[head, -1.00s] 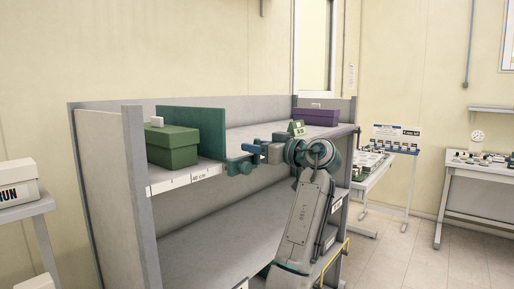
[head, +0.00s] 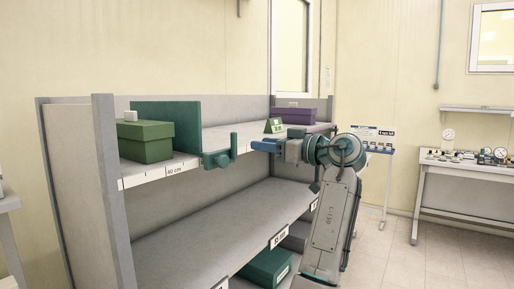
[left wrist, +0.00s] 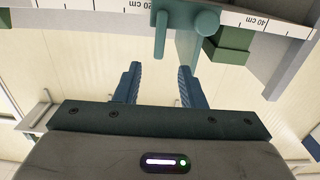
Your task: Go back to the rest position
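My left gripper (head: 264,146) is in front of the upper shelf, pointing left, with nothing held. In the left wrist view my left gripper (left wrist: 158,82) has its two blue fingers apart and empty. A teal slider with a handle (head: 220,155) sits on the upper shelf's front edge, left of the gripper and apart from it. The handle also shows in the left wrist view (left wrist: 185,20), beyond the fingertips. A teal upright panel (head: 165,114) rises behind it. A green box (head: 145,146) stands beside the panel. My right gripper is not in view.
The grey shelf unit (head: 205,210) has a scale along its upper edge (head: 160,174). A purple box (head: 294,114) and a small green sign (head: 274,126) stand at its far end. A lower green box (head: 266,267) sits underneath. A workbench (head: 460,165) stands right; the floor (head: 455,240) there is clear.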

